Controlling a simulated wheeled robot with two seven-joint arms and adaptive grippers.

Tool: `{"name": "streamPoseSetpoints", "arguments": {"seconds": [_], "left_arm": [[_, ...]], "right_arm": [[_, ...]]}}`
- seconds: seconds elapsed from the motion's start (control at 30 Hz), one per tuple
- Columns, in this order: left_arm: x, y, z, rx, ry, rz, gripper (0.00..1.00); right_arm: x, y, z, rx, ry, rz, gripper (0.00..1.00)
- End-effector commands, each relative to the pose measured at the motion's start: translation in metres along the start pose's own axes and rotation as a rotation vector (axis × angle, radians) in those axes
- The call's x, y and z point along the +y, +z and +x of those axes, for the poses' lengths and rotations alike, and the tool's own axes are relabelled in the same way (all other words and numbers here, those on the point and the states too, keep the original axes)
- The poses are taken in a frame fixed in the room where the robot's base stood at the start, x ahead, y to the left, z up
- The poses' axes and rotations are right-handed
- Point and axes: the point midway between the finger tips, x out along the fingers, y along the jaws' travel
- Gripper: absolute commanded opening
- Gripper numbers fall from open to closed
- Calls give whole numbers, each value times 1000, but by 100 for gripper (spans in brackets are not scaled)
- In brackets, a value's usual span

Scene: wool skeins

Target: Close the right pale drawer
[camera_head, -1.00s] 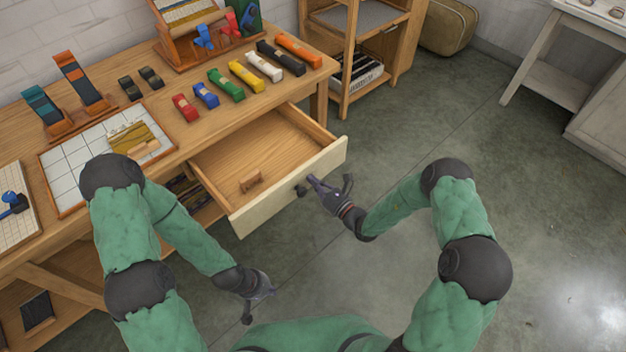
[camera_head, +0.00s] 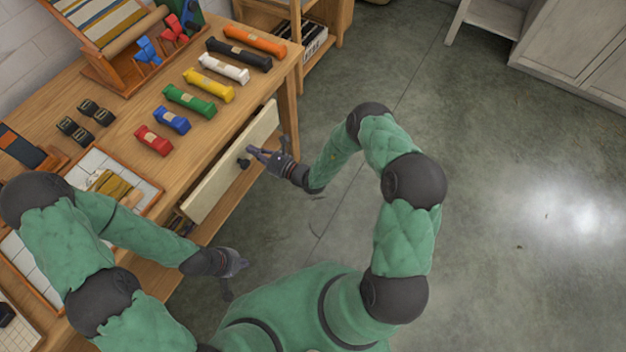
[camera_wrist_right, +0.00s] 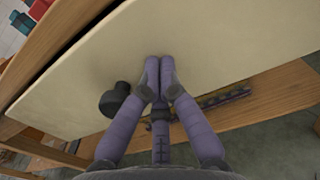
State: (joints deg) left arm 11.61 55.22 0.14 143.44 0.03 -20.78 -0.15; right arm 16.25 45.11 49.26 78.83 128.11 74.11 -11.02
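The pale drawer (camera_head: 218,182) under the worktable shows its cream front panel with a dark round knob (camera_head: 244,163). In the right wrist view the panel (camera_wrist_right: 225,40) fills the upper part, with the knob (camera_wrist_right: 114,99) left of my fingers. My right gripper (camera_head: 255,152) has its fingers together and empty, with its tips at the panel beside the knob; they appear to touch it (camera_wrist_right: 160,62). My left gripper (camera_head: 238,276) is open and empty, low in front of the table, away from the drawer.
Several coloured wool skeins (camera_head: 188,100) lie in a row on the tabletop above the drawer. A loom (camera_head: 105,35) stands at the back, and a tiled tray (camera_head: 140,190) lies at the left. The grey floor (camera_head: 510,200) right of my right arm is clear.

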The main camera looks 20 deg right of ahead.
Motion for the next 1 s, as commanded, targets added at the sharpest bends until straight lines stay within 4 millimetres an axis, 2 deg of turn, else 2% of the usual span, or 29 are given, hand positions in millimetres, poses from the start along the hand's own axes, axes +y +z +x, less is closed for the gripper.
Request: {"name": "streamPoseSetpoints", "arguments": {"seconds": [0.1, 0.33, 0.57, 1.0], "left_arm": [[-1, 0, 3, -1, 0, 0, 0], [-2, 0, 6, -1, 0, 0, 0], [-2, 0, 6, 0, 0, 0, 0], [-2, 0, 6, 0, 0, 0, 0]], "right_arm": [[1, 0, 20, -2, 2, -2, 0], [0, 0, 43, -1, 1, -1, 0], [-1, 1, 49, -1, -1, -1, 0], [-4, 3, 48, -4, 0, -4, 0]]}}
